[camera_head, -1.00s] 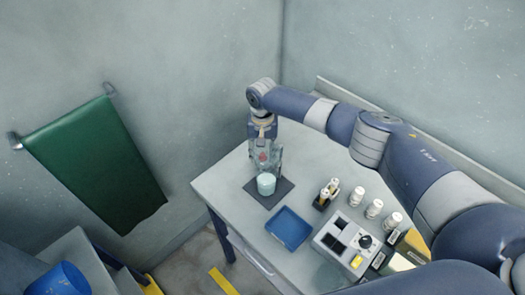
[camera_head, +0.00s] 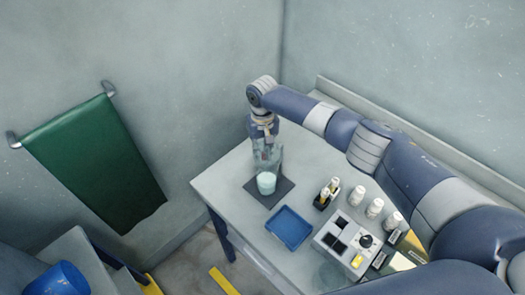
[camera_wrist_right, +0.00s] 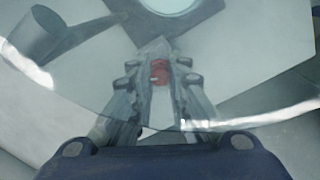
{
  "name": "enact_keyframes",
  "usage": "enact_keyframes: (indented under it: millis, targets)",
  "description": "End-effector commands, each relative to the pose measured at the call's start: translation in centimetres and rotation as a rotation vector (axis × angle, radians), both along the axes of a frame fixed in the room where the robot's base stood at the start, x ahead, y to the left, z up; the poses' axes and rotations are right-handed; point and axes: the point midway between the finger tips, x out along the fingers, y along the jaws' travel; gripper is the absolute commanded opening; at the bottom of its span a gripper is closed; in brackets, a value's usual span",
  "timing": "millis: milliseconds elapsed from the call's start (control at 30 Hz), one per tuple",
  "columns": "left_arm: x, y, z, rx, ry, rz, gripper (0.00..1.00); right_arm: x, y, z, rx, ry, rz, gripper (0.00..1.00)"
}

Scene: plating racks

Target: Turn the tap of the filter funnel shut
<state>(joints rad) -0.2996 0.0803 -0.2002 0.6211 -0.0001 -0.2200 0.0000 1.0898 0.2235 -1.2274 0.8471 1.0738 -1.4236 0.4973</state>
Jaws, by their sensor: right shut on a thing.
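My right gripper (camera_head: 267,160) points down over the table's far left corner, above a pale teal cup (camera_head: 266,184) on a dark square mat (camera_head: 285,187). In the right wrist view, its fingers (camera_wrist_right: 158,75) are closed on the small red tap (camera_wrist_right: 160,71); only part of the tap shows between them. The clear filter funnel (camera_wrist_right: 255,118) shows as a see-through curved edge across the wrist view, in front of the fingers. In the head view the funnel is hard to make out. My left gripper is not in view.
A blue tray (camera_head: 289,228) lies nearer on the table. To its right are a dark holder with small bottles (camera_head: 327,193), several white bottles (camera_head: 375,208) and a grey unit with dark openings (camera_head: 342,235). Walls stand close behind. A green cloth (camera_head: 95,160) hangs at left.

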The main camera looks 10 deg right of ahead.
Motion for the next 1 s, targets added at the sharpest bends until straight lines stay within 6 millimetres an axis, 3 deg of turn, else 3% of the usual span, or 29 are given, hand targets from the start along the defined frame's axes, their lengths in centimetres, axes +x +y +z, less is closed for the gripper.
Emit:
enact_keyframes:
  millis: [500,1000]
  targets:
    - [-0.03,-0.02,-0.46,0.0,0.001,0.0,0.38,0.07,0.05,0.08,0.002,-0.002,0.446,0.0]
    - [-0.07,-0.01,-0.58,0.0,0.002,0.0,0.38,0.14,0.01,0.2,0.0,-0.004,0.635,0.0]
